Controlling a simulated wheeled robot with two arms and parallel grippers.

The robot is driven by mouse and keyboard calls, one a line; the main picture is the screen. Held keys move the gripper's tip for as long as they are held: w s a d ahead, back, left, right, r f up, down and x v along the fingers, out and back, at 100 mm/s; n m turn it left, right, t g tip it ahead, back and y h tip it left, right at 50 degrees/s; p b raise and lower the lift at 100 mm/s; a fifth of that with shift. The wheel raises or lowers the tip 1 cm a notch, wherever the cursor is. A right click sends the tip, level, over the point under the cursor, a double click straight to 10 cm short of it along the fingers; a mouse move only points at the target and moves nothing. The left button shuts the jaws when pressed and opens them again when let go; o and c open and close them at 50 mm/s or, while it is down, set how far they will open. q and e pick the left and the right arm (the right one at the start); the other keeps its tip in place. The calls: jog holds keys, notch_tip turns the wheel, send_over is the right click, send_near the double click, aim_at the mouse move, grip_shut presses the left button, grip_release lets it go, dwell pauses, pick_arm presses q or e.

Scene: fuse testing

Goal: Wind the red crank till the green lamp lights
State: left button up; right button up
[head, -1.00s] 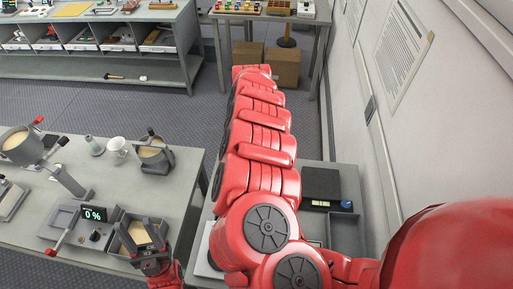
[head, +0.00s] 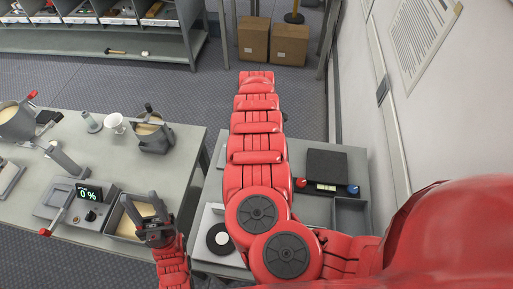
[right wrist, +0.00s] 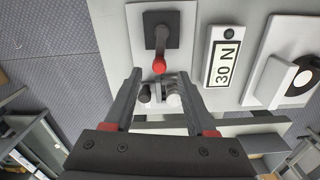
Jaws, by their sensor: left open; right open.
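In the head view a tester (head: 62,202) with a green "0 %" display (head: 89,193) stands on the left table; a lever with a red knob (head: 45,232) sticks out at its front left. I cannot pick out a green lamp. My left gripper (head: 152,226) is open at the front edge of a grey tray with beige filling. In the right wrist view a red-ended handle (right wrist: 158,65) stands on a black square base on a white plate. My right gripper (right wrist: 160,95) is open, its fingers below and either side of that handle; my arm hides it in the head view.
A "30 N" plate (right wrist: 223,58) lies right of the handle. A beige-filled pot (head: 152,132), a white cup (head: 115,122) and a black scale (head: 326,168) stand on the tables. Two cardboard boxes (head: 290,44) are on the floor. A wall closes the right side.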

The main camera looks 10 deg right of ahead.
notch_tip(320, 180, down, 5)
jog(key=shift+w+d+r+p, duration=0.1)
jog(key=shift+p, duration=0.25)
jog(key=shift+f, duration=0.3)
grip_shut()
